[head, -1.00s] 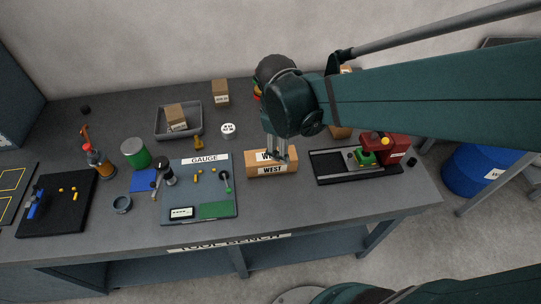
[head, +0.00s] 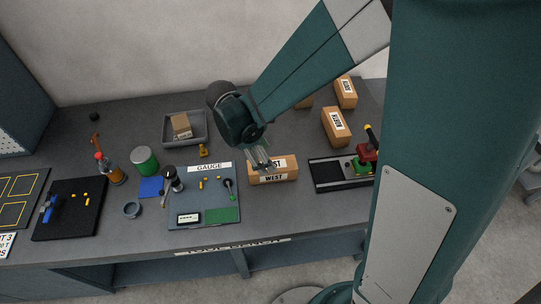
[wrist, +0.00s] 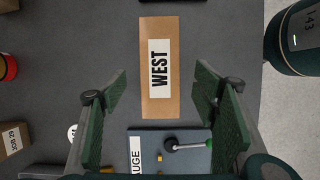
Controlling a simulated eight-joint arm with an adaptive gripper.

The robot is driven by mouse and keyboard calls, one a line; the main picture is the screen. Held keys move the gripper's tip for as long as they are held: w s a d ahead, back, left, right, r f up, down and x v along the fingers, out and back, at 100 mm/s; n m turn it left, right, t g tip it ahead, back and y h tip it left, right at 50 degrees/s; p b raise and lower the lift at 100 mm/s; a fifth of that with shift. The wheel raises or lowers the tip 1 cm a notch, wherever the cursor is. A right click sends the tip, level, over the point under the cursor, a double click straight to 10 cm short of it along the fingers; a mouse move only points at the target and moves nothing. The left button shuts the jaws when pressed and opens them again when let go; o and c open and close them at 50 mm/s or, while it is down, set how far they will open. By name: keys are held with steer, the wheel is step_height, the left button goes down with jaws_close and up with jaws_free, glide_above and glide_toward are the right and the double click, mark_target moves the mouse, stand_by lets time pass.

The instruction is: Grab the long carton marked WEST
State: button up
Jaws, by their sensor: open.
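The long brown carton marked WEST (head: 287,172) lies on the bench just right of the gauge mat. In the wrist view the carton (wrist: 173,104) lies lengthwise up the picture, its white WEST label facing up. My gripper (head: 265,164) hangs over the carton's left end in the head view and hides part of its top label. In the wrist view my gripper (wrist: 162,98) is open, with one finger to each side of the carton's lower part. Both fingers are apart from the carton, and nothing is held.
The gauge mat (head: 178,213) with a knob-ended lever lies close to the carton's left. A black tray (head: 327,183) with a red and green device stands to its right. Another carton (head: 336,126) stands behind. A grey bin (head: 199,138) holds a small box.

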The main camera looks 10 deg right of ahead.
mark_target(287, 166)
steer(key=shift+a+f, duration=0.25)
steer(key=shift+a, duration=0.05)
steer(key=shift+x, duration=1.3)
steer(key=shift+d, duration=0.1)
steer(key=shift+b+x, duration=0.35)
steer(key=shift+x, duration=2.25)
steer(key=shift+c, duration=0.6)
steer(key=shift+r, duration=0.1)
steer(key=c, duration=1.1)
